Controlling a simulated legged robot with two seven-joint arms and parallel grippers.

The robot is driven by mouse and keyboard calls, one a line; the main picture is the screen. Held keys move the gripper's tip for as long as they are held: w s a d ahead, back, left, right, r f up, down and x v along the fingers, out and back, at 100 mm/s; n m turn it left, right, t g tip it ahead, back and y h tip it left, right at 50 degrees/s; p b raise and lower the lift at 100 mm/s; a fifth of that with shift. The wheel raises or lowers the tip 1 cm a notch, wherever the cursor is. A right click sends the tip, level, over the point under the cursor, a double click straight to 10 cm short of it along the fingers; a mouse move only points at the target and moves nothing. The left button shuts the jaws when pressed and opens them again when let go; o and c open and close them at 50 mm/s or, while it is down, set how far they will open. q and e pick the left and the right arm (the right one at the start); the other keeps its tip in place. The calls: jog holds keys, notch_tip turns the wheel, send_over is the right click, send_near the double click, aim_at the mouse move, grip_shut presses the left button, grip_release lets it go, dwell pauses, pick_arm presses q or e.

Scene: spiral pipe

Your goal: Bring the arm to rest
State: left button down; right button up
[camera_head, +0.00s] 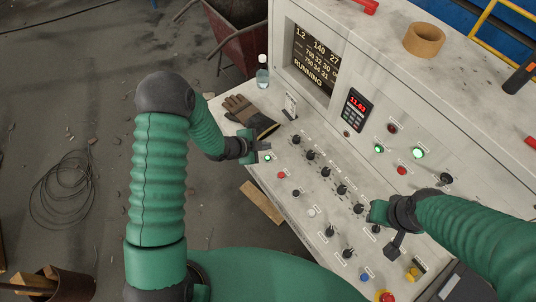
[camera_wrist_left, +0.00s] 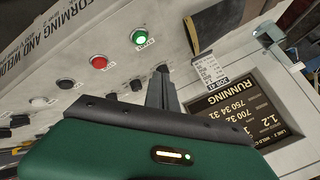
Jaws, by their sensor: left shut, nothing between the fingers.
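My left arm comes in from the left in the head view, bent at the elbow. Its left gripper (camera_head: 263,146) is over the left end of the control panel (camera_head: 318,190), by a small green button (camera_head: 267,158). In the left wrist view the fingers (camera_wrist_left: 161,88) are together and hold nothing. A lit green button (camera_wrist_left: 138,37) and a red button (camera_wrist_left: 99,62) lie beyond them; whether the fingertips touch the panel is unclear. My right arm reaches in from the right. Its right gripper (camera_head: 394,247) is over the panel's knobs, its jaw opening unclear.
A glove (camera_head: 246,114) and a clear bottle (camera_head: 262,72) are on the console's left side. The screen (camera_head: 314,58) reads RUNNING. A cardboard-coloured ring (camera_head: 423,40) and red-handled tools lie on top. Left of the console is floor with a wire coil (camera_head: 62,188) and a cart (camera_head: 236,35).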

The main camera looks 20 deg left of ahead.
pick_arm(q)
jog(key=s+a+r+n+g+y+b, duration=0.2)
jog(key=s+a+r+n+y+b, duration=0.3)
jog(key=s+n, duration=0.25)
jog(key=s+d+r+n+g+b, duration=0.2)
jog(key=s+n, duration=0.6)
jog(key=s, duration=0.5)
jog(key=shift+s+g+b, duration=0.35)
jog(key=shift+s+g, duration=0.05)
jog(key=shift+g, duration=0.2)
jog(key=shift+s+d+r, duration=0.1)
jog(key=shift+s+d, duration=0.1)
jog(key=shift+w, duration=0.1)
